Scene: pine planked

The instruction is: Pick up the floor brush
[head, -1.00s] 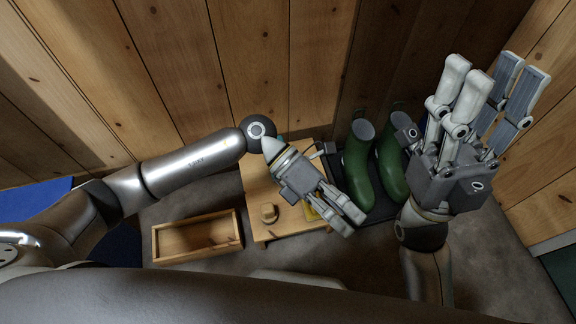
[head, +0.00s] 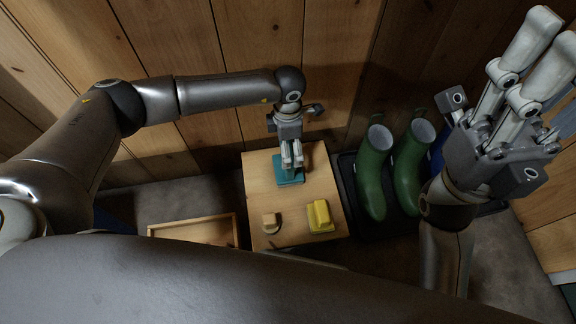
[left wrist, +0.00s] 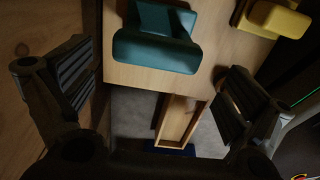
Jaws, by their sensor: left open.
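A teal block-like object (head: 287,174), with a raised part on a wider base, stands on the wooden table near its back; I take it to be the floor brush. My left gripper (head: 291,160) is open and points down over it, hiding part of it. In the left wrist view the teal object (left wrist: 155,50) lies ahead of the two spread fingers (left wrist: 158,92), with nothing between them. I cannot tell from the head view whether they touch it. My right gripper (head: 545,70) is open, empty and raised at the right.
The table (head: 258,205) also holds a yellow object (head: 320,216) and a small wooden piece (head: 270,222) near its front. An open wooden box (head: 200,230) lies to the left. Green boots (head: 372,175) stand on a dark tray to the right. A plank wall (head: 240,40) rises behind.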

